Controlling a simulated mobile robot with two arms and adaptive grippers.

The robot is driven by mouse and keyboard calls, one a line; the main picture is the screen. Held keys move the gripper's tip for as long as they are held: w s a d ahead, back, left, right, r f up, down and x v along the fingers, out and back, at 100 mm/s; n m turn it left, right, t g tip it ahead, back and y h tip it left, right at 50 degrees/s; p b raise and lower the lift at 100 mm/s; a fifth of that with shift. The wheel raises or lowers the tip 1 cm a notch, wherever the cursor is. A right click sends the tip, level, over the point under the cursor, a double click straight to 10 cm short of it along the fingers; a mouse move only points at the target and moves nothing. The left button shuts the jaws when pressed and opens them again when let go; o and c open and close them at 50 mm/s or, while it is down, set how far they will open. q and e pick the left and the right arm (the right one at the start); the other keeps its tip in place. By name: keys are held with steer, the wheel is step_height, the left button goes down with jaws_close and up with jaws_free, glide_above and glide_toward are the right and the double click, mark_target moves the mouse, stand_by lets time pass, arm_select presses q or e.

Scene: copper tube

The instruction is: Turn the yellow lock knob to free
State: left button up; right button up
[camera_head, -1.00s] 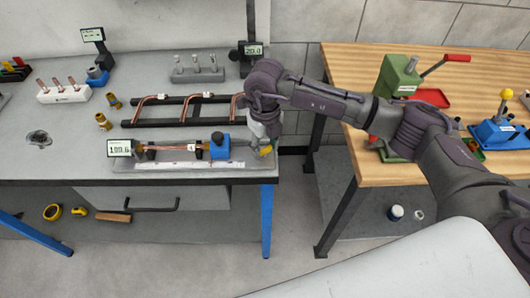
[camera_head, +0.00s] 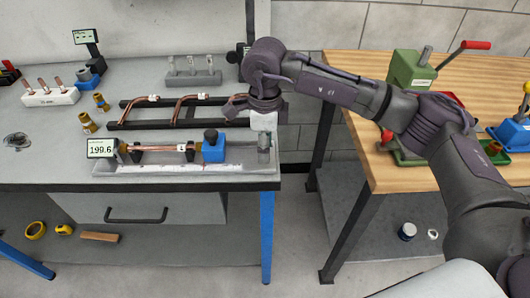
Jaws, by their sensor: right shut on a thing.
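The measuring bench (camera_head: 180,172) lies along the front of the grey table, with a readout (camera_head: 102,148) that appears to say 199.6. A copper tube (camera_head: 160,149) lies along it, up to a blue block with a dark top knob (camera_head: 213,150). My right gripper (camera_head: 264,150) points down at the right end of the bench, right of the blue block. Its fingers are shut at the place of the yellow lock knob, which they hide; I cannot see how the knob is turned. My left gripper is out of view.
A black rack with bent copper tubes (camera_head: 150,125) stands just behind the bench. A grey stand with pegs (camera_head: 193,78) and a white tube block (camera_head: 50,97) are farther back. A wooden table (camera_head: 360,150) with a green press (camera_head: 410,72) stands right, across a gap.

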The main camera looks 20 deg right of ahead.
steer(key=shift+n+b, duration=0.5)
steer(key=shift+n, duration=0.2)
steer(key=shift+r, duration=0.1)
steer(key=o, duration=1.1)
steer(key=shift+o, duration=0.2)
step_height(320, 180, up, 12)
